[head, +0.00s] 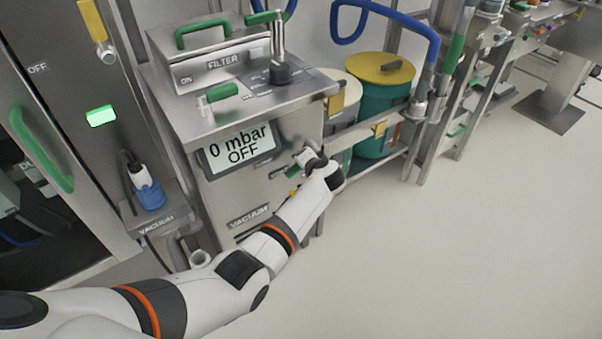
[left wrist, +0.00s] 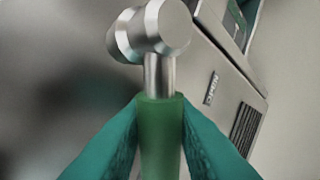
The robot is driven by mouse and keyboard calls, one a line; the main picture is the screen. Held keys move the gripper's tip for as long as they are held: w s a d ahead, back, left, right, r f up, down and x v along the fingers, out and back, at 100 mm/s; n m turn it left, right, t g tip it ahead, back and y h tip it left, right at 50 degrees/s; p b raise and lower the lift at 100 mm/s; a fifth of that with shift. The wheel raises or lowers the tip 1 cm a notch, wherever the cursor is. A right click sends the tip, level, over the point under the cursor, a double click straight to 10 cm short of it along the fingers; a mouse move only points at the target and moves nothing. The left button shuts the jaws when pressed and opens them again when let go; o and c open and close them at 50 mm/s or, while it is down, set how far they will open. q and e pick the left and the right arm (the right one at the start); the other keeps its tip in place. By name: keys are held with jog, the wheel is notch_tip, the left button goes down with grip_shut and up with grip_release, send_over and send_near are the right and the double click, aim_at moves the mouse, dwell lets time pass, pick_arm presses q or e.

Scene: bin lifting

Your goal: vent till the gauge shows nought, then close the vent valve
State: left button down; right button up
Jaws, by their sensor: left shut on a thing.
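The gauge screen (head: 239,149) on the front of the steel vacuum cabinet reads "0 mbar" and "OFF". My left arm reaches across to the cabinet's front right, where my left gripper (head: 302,166) is at a small green valve handle (head: 291,172). In the left wrist view the green fingers of my left gripper (left wrist: 160,145) are shut on the green grip of the valve handle (left wrist: 160,125). Its bare steel stem rises to a round steel pivot (left wrist: 165,28). In the head view the wrist hides much of the valve. My right gripper is not in view.
A filter box (head: 222,60) with a green handle and an upright steel post (head: 278,50) stand on the cabinet top. An open-fronted cabinet is at left. The floor (head: 440,250) at right is clear.

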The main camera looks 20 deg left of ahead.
pick_arm(q)
jog(key=shift+r+m+g+y, duration=0.3)
jog(key=shift+r+m+g, duration=0.2)
jog(key=shift+g, duration=0.1)
jog(key=shift+s+a+r+m+g+y, duration=0.1)
jog(key=shift+r+m+g+y, duration=0.2)
jog(key=shift+m+g+y, duration=0.15)
jog(key=shift+r+m, duration=0.15)
jog(key=shift+m, duration=0.1)
jog(key=shift+g, duration=0.25)
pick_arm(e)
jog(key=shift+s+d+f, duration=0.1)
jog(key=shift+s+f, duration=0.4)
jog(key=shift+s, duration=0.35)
pick_arm(q)
jog(key=shift+r, duration=0.1)
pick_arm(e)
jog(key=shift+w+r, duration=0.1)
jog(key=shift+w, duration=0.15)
pick_arm(q)
jog(key=c, duration=1.3)
grip_release()
jog(key=shift+o, duration=0.2)
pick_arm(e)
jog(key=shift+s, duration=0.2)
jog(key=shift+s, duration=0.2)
